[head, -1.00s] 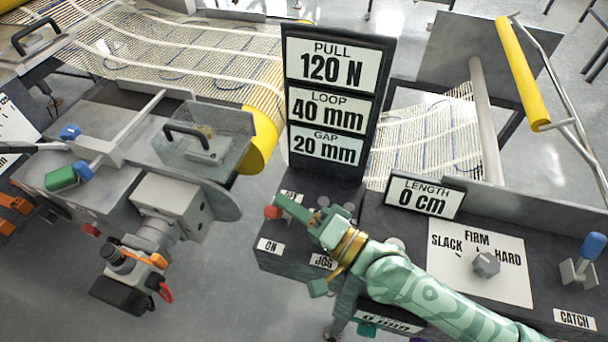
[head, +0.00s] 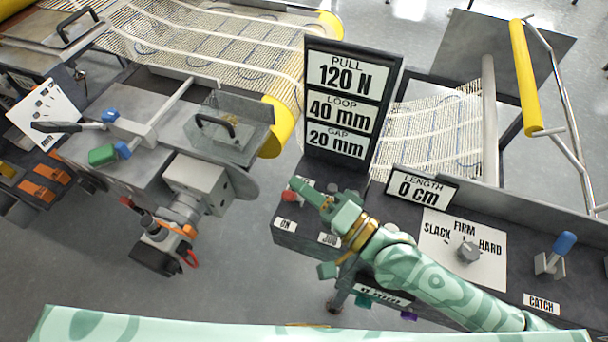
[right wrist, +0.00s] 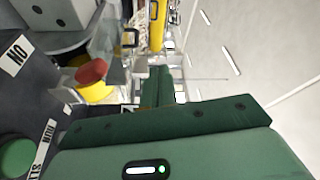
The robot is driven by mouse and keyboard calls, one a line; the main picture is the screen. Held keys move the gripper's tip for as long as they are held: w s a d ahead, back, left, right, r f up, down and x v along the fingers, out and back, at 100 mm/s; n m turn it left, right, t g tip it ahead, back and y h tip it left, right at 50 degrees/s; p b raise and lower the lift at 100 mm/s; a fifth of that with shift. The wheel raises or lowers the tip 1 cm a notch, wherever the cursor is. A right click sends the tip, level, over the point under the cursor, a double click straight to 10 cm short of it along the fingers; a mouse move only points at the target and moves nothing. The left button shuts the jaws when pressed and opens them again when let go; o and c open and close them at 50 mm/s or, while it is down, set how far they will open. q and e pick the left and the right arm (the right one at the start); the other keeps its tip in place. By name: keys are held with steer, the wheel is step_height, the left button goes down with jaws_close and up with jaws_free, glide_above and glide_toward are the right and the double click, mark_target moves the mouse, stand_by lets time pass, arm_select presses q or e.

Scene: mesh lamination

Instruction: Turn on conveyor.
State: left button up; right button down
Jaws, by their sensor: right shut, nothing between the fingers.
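The dark control box (head: 290,238) carries an ON label (head: 284,224) and a red knob (head: 289,196). The knob also shows in the right wrist view (right wrist: 91,72), with the ON label (right wrist: 15,55) to its left. My right gripper (head: 299,187) is shut and empty, its fingertips just beside and above the red knob in the head view. In the wrist view the closed fingers (right wrist: 158,86) are right of the knob, with a visible gap. I cannot tell their height over the box. The conveyor mesh (head: 215,45) passes over a yellow roller. My left gripper is out of view.
A green button (right wrist: 17,157) sits on the same panel. The sign (head: 348,100) reading PULL 120 N stands behind my gripper. The LENGTH sign (head: 422,188), a grey dial (head: 468,252) and a blue-tipped CATCH lever (head: 560,248) are to the right. Open floor lies left of the box.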

arm_select(q)
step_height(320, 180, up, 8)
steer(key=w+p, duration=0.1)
steer(key=p, duration=0.6)
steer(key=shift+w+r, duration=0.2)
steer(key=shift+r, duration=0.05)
arm_select(e)
steer(key=s+r, duration=0.5)
steer(key=s, duration=0.5)
steer(key=shift+s+d+r, duration=0.2)
steer(key=shift+r, duration=0.1)
